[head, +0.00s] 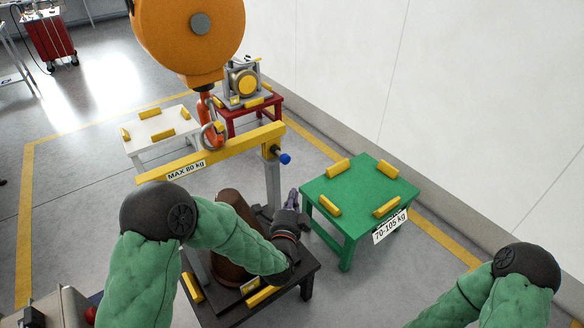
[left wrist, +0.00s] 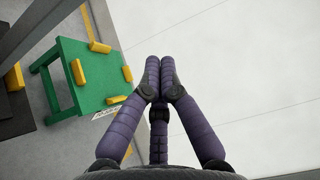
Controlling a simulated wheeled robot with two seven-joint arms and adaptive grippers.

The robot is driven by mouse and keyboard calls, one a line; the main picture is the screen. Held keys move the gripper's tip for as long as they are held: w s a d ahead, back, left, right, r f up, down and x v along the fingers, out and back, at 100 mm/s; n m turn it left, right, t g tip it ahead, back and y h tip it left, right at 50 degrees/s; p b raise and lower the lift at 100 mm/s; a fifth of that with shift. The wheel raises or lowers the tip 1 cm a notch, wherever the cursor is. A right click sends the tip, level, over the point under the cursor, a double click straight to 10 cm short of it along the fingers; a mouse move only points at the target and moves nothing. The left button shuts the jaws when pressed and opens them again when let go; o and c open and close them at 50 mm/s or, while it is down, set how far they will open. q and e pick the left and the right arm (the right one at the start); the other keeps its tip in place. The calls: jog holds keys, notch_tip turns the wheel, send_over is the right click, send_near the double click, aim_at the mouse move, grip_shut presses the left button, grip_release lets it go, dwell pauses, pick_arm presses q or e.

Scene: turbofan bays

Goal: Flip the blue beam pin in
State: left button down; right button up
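The blue beam pin (head: 285,158) sticks out at the right end of the yellow beam (head: 214,154) marked MAX 80 kg. My left gripper (head: 292,196) is below the pin and apart from it, its purple fingers pointing up in the head view. In the left wrist view the left gripper's fingertips (left wrist: 160,72) are together, with nothing seen between them. The pin does not show in the left wrist view. My right arm is at the lower right of the head view, and its gripper is out of the picture.
An orange hoist (head: 190,35) hangs over the beam by a hook (head: 211,125). A green table (head: 355,190) marked 70-105 kg stands to the right. A black table (head: 240,315) with a brown cylinder (head: 228,265) is under my left arm. White and red tables stand behind.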

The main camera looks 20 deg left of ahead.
pick_arm(q)
jog(key=shift+w, duration=0.1)
jog(key=b, duration=0.2)
send_near(283, 162)
jog(key=w+d, duration=0.5)
jog(key=shift+w+a+b, duration=0.6)
jog(key=shift+w+a, duration=0.9)
jog(key=shift+a, duration=0.05)
jog(key=shift+a, duration=0.1)
jog(key=w+a+b, duration=0.1)
jog(key=w+a, duration=0.1)
jog(key=a, duration=0.1)
jog(key=shift+w+f, duration=0.1)
jog(key=shift+w, duration=0.2)
jog(key=shift+s, duration=0.1)
